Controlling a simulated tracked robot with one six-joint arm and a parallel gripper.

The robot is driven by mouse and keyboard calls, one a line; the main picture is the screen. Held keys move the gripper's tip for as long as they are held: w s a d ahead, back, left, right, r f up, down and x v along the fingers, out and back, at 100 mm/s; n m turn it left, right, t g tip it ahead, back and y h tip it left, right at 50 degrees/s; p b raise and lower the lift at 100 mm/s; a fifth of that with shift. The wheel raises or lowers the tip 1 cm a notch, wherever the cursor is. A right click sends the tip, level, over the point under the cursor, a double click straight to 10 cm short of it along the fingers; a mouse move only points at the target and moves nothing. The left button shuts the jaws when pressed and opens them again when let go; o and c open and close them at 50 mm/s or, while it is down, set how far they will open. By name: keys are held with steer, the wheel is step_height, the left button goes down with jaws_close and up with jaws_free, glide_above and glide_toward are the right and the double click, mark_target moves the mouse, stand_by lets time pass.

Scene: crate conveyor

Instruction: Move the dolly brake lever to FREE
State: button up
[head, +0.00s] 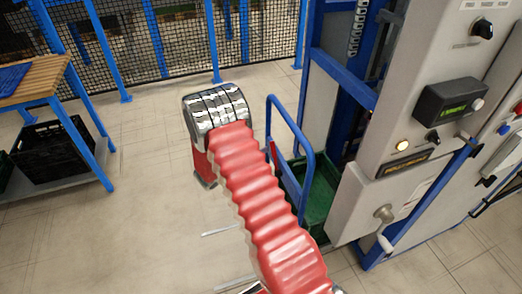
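A blue tubular push handle (290,125) stands beside a green crate (322,197), right of my arm; together they look like the dolly. A small red part (273,152) sits on the handle's left upright; I cannot tell whether it is the brake lever. No FREE marking is readable. My red bellows-covered arm crosses the middle of the head view and hides the dolly's lower left side. My gripper's fingers do not show.
A grey control cabinet (440,85) with knobs, a small display and a lower handle (384,213) stands at right, close to the dolly. A wooden-topped bench (35,80) with a black crate (48,150) stands at left. Mesh fence (185,40) closes the back. The floor (110,225) at left is clear.

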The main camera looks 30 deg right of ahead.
steer(key=shift+c, duration=0.6)
